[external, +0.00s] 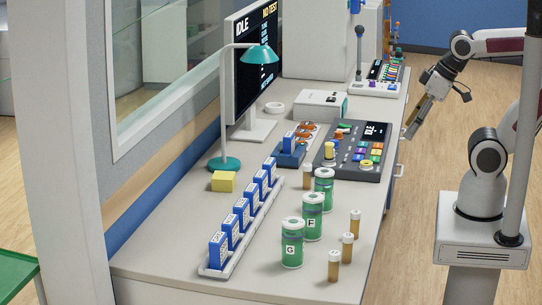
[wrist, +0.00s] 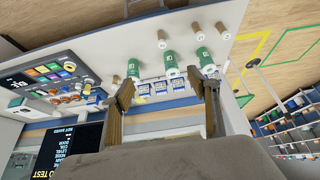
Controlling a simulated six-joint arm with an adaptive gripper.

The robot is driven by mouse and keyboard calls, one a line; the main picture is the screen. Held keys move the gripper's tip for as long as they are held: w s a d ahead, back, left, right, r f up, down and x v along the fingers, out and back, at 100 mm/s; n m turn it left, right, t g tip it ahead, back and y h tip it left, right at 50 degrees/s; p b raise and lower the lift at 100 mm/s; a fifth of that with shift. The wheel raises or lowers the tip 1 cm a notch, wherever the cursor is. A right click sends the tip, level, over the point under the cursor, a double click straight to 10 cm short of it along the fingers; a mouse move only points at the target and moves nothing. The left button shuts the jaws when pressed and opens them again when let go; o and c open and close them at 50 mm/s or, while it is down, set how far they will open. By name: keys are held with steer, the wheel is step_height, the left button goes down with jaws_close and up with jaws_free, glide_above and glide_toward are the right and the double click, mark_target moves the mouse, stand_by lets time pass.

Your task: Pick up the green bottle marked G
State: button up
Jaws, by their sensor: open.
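The green bottle marked G (external: 292,243) stands upright on the white bench in the external view, nearest the front of three green bottles in a row. The F bottle (external: 312,217) and another green bottle (external: 324,186) stand behind it. In the wrist view, the rightmost green bottle (wrist: 205,61) appears to be the G one; its letter is too small to read surely. My gripper (external: 436,112) is open and empty, beyond the bench's right edge, well away from the bottles. Its two fingers (wrist: 167,90) are spread in the wrist view.
Several brown vials (external: 347,247) stand close to the green bottles. A rack of blue boxes (external: 231,232) lies to their left. A control panel (external: 352,150), a teal lamp (external: 225,163) and a monitor (external: 247,65) are farther back.

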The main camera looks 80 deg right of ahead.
stand_by(0.3)
steer(key=w+a+f+m+t+y, duration=0.1)
steer(key=w+a+t+y, duration=0.15)
steer(key=w+a, duration=1.05)
steer(key=w+a+m+t+y, duration=0.1)
steer(key=w+a+m+t, duration=0.15)
steer(key=w+a, duration=1.1)
steer(key=m+t+h, duration=0.3)
steer(key=h, duration=0.6)
glide_above(301, 230)
steer(key=w+a, duration=0.4)
step_height(301, 230, down, 16)
steer(key=shift+s+d+f+m+t+h, duration=0.15)
steer(key=shift+s+d+f+h, duration=0.1)
steer(key=shift+s+f+h, duration=0.85)
steer(key=shift+s+d+f+m+t+h, duration=0.2)
steer(key=shift+s+f+h, duration=0.45)
steer(key=shift+s+f, duration=0.45)
steer(key=shift+s+d+f+m+t+h, duration=0.1)
steer(key=shift+s+d+f+h, duration=0.2)
steer(key=shift+s+f+h, duration=0.85)
steer(key=shift+s+r+y, duration=0.2)
steer(key=shift+r+y, duration=0.05)
steer(key=shift+r, duration=0.05)
